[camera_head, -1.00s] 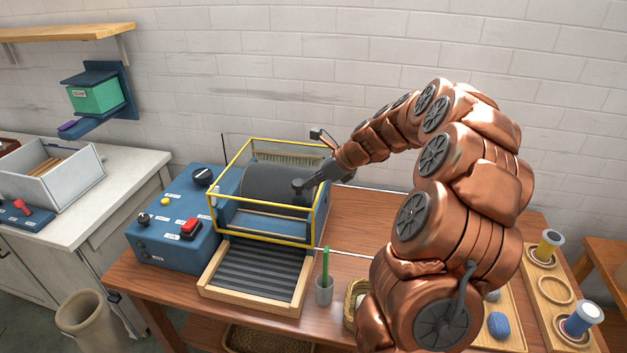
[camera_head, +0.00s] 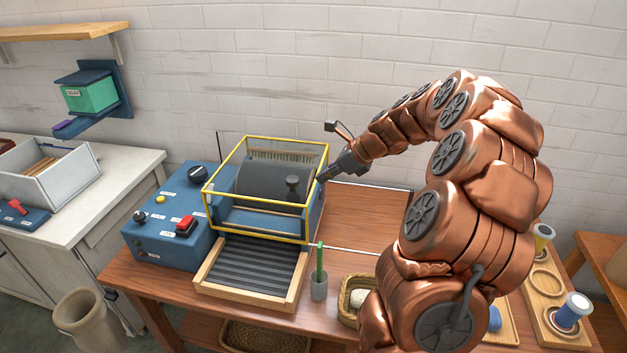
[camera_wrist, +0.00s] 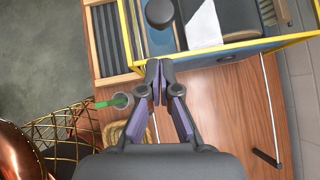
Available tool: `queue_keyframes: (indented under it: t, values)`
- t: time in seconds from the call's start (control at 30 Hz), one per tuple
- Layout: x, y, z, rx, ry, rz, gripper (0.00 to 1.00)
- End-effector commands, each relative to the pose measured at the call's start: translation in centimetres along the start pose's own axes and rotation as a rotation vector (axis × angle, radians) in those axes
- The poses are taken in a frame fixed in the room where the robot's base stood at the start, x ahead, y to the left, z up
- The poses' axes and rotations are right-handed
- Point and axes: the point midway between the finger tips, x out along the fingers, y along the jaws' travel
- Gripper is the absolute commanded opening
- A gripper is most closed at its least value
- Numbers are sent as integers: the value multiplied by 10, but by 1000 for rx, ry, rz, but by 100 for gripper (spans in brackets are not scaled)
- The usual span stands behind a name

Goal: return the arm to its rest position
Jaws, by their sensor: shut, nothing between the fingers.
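My gripper (camera_head: 325,176) is at the right side of the yellow-framed carding machine (camera_head: 264,190) in the head view. In the wrist view my gripper (camera_wrist: 160,68) has its fingertips together with nothing between them, near the yellow frame edge. Whether it touches the frame I cannot tell. My copper arm arches over the right half of the wooden table (camera_head: 365,215) and hides part of it.
A blue control box (camera_head: 165,230) with a red button is left of the machine. A ribbed tray (camera_head: 250,272), a cup with a green stick (camera_head: 319,286) and a basket (camera_head: 348,312) line the front. Spools (camera_head: 573,310) stand at right. Table behind the arm is clear.

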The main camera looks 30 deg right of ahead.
Motion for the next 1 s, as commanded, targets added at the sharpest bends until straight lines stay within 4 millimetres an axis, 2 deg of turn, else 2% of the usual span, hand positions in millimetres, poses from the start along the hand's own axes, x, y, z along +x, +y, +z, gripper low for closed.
queue_keyframes:
  t: [0.3,0.5,0.77,0.83,0.93,1.0]
  values:
    - [-55,-2,-2,0,0,-5,0]
    - [-73,-1,-1,0,0,-3,0]
    - [-76,0,0,-3,1,0,0]
    - [-73,6,3,-28,7,10,0]
    - [-62,30,13,-127,33,51,0]
    - [-52,58,23,-247,59,94,0]
